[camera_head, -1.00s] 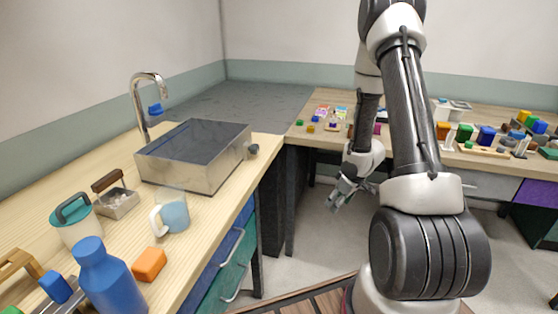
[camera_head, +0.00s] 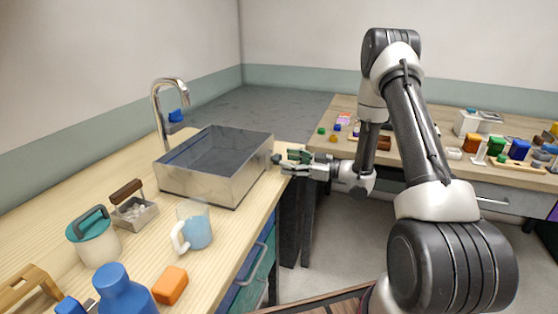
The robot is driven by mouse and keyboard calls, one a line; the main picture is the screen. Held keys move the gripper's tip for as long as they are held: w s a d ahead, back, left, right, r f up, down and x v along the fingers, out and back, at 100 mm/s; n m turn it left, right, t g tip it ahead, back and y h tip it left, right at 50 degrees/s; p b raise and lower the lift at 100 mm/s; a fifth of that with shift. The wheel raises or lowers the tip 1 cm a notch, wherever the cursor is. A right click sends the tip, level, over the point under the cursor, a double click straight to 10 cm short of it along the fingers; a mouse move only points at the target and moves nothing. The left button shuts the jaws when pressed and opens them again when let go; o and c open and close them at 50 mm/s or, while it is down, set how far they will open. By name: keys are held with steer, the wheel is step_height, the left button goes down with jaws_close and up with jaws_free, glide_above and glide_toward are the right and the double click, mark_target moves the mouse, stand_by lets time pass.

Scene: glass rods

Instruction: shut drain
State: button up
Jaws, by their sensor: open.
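A metal sink basin (camera_head: 200,186) stands on the light wooden counter, with a tall curved faucet (camera_head: 158,112) behind it. A blue handle (camera_head: 176,116) is on the faucet. A small dark grey knob (camera_head: 276,159) sticks out of the basin's right side; it may be the drain control, but I cannot tell for sure. My gripper (camera_head: 287,163) is open, pointing left, with its fingertips close to the knob. I cannot tell whether the fingers touch it or are around it. The drain inside the basin is hidden.
On the counter in front are a light blue mug (camera_head: 196,231), an orange block (camera_head: 170,285), a blue bottle (camera_head: 124,293), a teal-lidded pot (camera_head: 93,241) and a brown-handled metal box (camera_head: 135,212). A second table (camera_head: 325,147) with many small objects stands at the back right.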

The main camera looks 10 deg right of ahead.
mark_target(281, 159)
steer(key=shift+x, duration=2.1)
steer(key=c, duration=1)
steer(key=shift+c, duration=0.2)
steer(key=shift+m, duration=0.4)
steer(key=m, duration=0.6)
steer(key=shift+d, duration=0.1)
steer(key=m, duration=0.6)
steer(key=shift+w, duration=0.1)
steer(key=shift+m, duration=0.5)
